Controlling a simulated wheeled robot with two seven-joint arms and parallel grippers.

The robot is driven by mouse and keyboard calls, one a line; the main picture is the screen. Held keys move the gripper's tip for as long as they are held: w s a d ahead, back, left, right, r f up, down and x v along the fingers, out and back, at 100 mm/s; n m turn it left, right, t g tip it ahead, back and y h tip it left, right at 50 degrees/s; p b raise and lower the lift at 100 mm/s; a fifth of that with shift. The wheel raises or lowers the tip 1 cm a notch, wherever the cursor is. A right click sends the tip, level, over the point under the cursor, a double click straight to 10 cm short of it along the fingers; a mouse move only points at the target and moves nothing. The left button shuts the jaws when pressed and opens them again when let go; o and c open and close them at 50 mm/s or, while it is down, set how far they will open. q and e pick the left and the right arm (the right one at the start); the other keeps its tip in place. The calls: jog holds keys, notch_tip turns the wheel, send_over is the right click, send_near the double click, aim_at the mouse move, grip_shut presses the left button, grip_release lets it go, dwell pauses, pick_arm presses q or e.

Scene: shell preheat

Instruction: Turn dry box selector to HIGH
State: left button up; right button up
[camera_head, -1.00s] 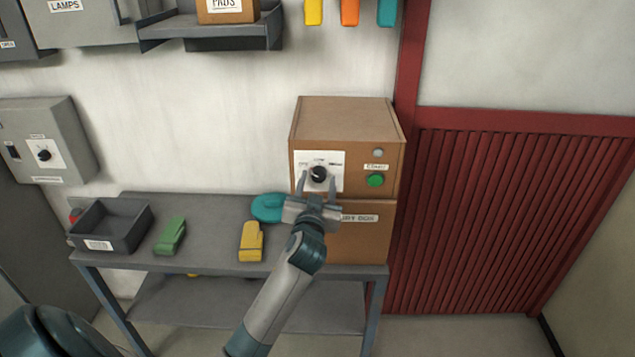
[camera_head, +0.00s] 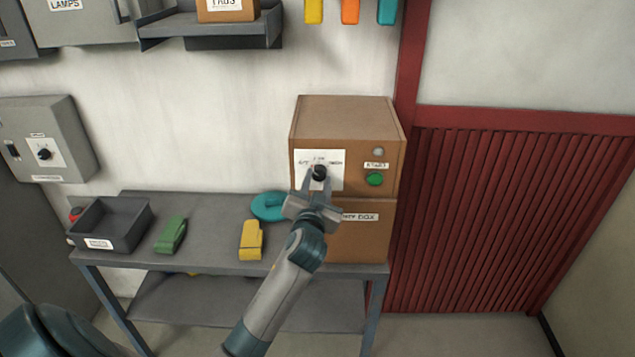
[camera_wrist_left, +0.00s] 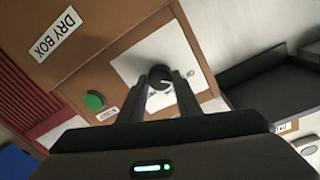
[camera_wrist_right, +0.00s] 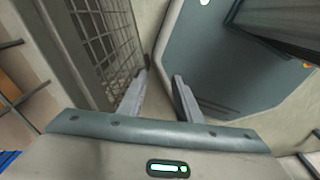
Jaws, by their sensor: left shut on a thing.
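The dry box (camera_head: 348,122) is a brown two-part cabinet standing on the right end of the grey bench. Its selector is a black round knob (camera_head: 319,172) on a white label plate (camera_head: 332,158); the plate's lettering is too small to read. My left gripper (camera_head: 318,178) is shut on the knob, one finger on each side. In the left wrist view the knob (camera_wrist_left: 160,76) sits between the fingertips, with a pale pointer mark on its face. My right gripper (camera_wrist_right: 160,82) shows only in its wrist view, with its fingers apart and nothing between them.
A green button (camera_head: 375,179) and a grey lamp (camera_head: 378,152) are right of the knob. A teal ring-shaped thing (camera_head: 268,206), a yellow thing (camera_head: 251,240), a green thing (camera_head: 171,235) and a dark tray (camera_head: 112,224) are on the bench. A red slatted door (camera_head: 510,220) is at right.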

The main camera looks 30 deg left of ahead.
pick_arm(q)
jog(key=m, duration=0.6)
jog(key=shift+g, duration=0.3)
jog(key=m, duration=0.7)
jog(key=shift+d, duration=0.1)
jog(key=m+y, duration=0.1)
jog(key=m, duration=0.4)
jog(key=shift+g, duration=0.4)
jog(key=shift+m, duration=1.3)
jog(key=shift+d, duration=0.1)
jog(key=o, duration=1.1)
jog(key=shift+c, duration=0.2)
jog(key=shift+r, duration=0.1)
